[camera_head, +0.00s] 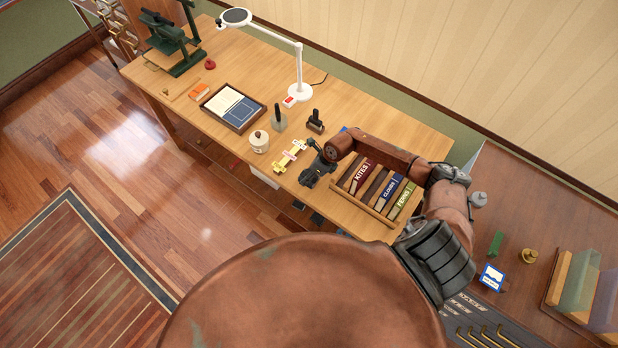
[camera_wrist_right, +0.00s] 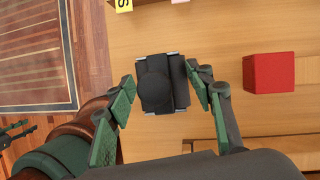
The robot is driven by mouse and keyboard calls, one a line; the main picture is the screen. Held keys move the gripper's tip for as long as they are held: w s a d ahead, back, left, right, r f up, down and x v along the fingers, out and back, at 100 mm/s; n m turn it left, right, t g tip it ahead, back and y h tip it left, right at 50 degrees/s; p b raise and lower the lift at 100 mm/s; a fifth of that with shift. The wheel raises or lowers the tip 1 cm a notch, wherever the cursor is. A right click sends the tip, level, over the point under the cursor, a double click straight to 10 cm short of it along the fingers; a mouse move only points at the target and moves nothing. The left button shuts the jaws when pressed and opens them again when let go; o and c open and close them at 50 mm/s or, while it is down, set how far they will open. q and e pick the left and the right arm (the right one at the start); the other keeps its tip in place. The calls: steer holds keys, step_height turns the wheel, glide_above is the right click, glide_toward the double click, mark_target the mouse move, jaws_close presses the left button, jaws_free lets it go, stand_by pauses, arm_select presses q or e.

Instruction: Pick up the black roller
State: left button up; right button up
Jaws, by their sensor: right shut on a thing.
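My right gripper (camera_head: 318,163) reaches in from the right over the front part of the wooden table. In the right wrist view the fingers (camera_wrist_right: 162,84) are closed against both sides of the black roller (camera_wrist_right: 178,72). The roller shows from above as a dark block with a round knob and pale metal bits at its corners. In the head view the roller (camera_head: 308,178) is a small dark shape at the fingertips, partly covered by the gripper. I cannot tell whether it touches the table.
A red block (camera_wrist_right: 268,73) is beside the fingers. A black-handled tool (camera_head: 316,124), a scraper (camera_head: 279,121) and a white pot (camera_head: 259,142) stand nearby.

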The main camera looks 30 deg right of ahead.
steer(key=c, duration=0.5)
steer(key=shift+r, duration=0.35)
steer(key=c, duration=0.3)
step_height(320, 180, up, 2)
steer(key=shift+w+d+r+b, duration=0.1)
steer(key=shift+r+b, duration=0.05)
steer(key=shift+b, duration=0.35)
steer(key=s+a+r+b, duration=0.1)
steer(key=s+a+r, duration=0.1)
steer(key=s+r, duration=0.8)
steer(key=s, duration=0.4)
